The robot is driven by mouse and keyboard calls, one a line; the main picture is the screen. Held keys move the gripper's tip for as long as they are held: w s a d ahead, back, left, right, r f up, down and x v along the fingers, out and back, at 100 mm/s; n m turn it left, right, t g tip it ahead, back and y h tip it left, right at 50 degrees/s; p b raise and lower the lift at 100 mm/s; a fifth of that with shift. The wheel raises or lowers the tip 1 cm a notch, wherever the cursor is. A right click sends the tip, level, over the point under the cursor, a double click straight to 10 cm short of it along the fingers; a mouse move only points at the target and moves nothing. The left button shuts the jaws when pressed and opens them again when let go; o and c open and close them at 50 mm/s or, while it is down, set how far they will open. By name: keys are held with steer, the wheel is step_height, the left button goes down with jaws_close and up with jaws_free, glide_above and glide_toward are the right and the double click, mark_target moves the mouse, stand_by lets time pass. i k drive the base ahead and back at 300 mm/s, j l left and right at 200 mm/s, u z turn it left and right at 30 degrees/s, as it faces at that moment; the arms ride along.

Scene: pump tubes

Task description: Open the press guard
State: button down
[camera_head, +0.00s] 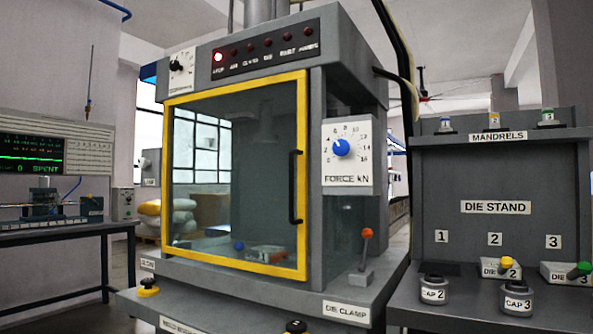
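The press guard (235,128) is a clear panel in a yellow frame on the front of a grey press. It looks shut against the press body. A black vertical handle (295,187) is on the right side of its frame. Through the panel a blue ball-shaped knob (239,246) and a small grey block with red (268,252) show on the press bed. My gripper is not in view.
Right of the guard are a force dial (341,147) and an orange-topped lever (365,250). A die stand (496,207) with dies and caps stands at right. A bench (65,228) with a display stands at left.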

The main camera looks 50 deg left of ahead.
mark_target(300, 76)
steer(key=u, duration=2.1)
